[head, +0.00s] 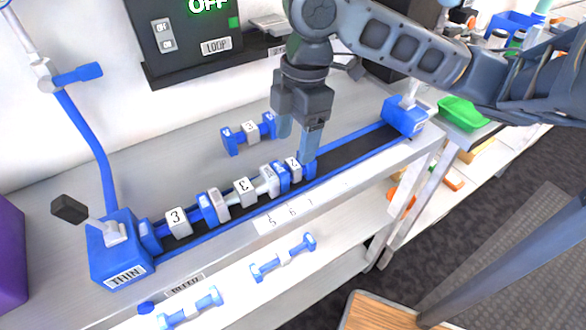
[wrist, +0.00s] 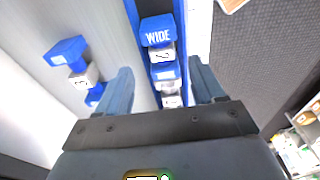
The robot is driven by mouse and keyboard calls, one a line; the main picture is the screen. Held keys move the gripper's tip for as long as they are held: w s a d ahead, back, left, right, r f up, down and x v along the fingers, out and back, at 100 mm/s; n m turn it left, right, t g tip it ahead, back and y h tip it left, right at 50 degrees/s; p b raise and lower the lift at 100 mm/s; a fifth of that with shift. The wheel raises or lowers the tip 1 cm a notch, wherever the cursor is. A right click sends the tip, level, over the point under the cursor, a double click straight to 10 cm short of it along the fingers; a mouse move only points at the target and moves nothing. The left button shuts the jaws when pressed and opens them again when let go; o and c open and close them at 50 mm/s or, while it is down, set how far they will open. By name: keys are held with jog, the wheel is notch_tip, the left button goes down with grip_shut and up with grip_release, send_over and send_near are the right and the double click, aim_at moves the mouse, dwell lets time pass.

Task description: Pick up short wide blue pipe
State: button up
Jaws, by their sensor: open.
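A short pipe piece with blue ends and a white middle marked 2 (head: 293,168) lies at the right end of a row of pieces in the dark channel. My gripper (head: 298,140) is open and empty above this piece, pointing down. In the wrist view its fingers (wrist: 163,85) stand apart on the two sides of the row. Whether the fingertips reach down beside the piece I cannot tell.
A separate blue-ended piece marked 3 (head: 250,132) lies behind the channel; it also shows in the wrist view (wrist: 85,75). Left along the channel are more pieces and a blue block labelled THIN (head: 125,255). A blue block with a lever (head: 404,117) stands at the right end. Blue pieces (head: 283,258) lie on the lower shelf.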

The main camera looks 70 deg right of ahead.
aim_at(293, 163)
jog(key=shift+w+a+f, duration=0.1)
jog(key=shift+a+f, duration=0.1)
jog(key=shift+f, duration=1.35)
jog(key=shift+a+f, duration=0.2)
jog(key=shift+f, duration=1.35)
jog(key=c, duration=1.2)
